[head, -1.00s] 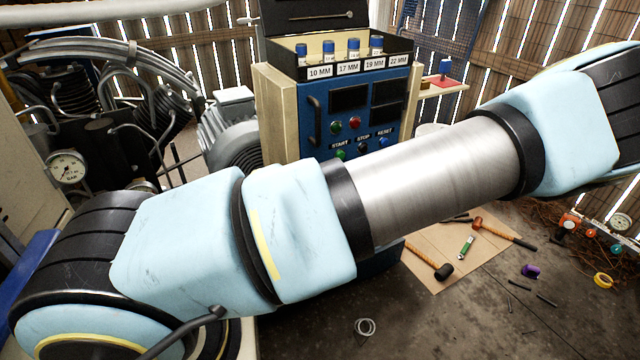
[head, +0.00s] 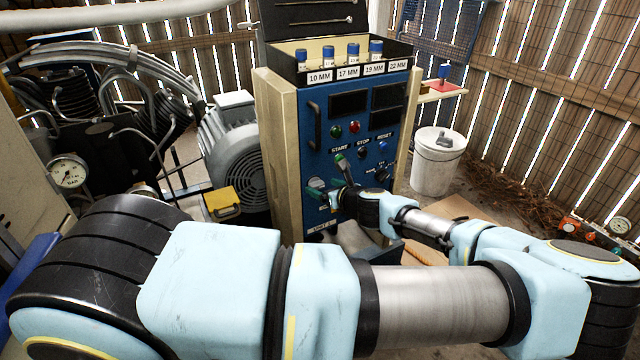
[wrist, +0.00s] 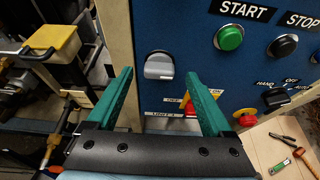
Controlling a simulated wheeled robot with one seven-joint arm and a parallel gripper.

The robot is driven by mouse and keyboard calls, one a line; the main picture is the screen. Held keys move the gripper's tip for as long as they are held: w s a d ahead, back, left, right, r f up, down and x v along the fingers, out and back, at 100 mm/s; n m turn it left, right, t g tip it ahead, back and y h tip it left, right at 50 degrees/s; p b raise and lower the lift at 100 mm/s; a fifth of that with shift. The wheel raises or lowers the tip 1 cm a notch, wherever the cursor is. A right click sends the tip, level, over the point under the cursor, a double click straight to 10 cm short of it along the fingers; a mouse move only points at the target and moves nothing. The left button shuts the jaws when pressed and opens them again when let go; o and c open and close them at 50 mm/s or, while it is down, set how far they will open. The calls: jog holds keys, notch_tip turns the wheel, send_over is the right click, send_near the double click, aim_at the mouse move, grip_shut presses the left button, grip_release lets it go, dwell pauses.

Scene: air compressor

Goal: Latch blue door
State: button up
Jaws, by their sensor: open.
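The blue door (head: 350,110) is the front panel of a cream cabinet and looks flush with its frame. It bears a black handle (head: 315,123) at upper left. A grey latch knob (wrist: 159,66) sits near the door's left edge in the wrist view; it also shows in the head view (head: 316,184). My gripper (head: 333,183) is in front of the door's lower left part. In the wrist view its green fingers (wrist: 158,73) are open and empty, one on each side of the knob's line. I cannot tell the gap to the knob.
A red and yellow switch (wrist: 190,108) lies beside the right finger. A green START button (wrist: 229,37) is at upper right. A yellow box (head: 221,203) stands left of the cabinet, below a grey motor (head: 232,140). A white bucket (head: 438,160) stands at right.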

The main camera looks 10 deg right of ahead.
aim_at(316, 185)
jog(key=shift+x, duration=1.4)
jog(key=shift+c, duration=0.2)
grip_shut()
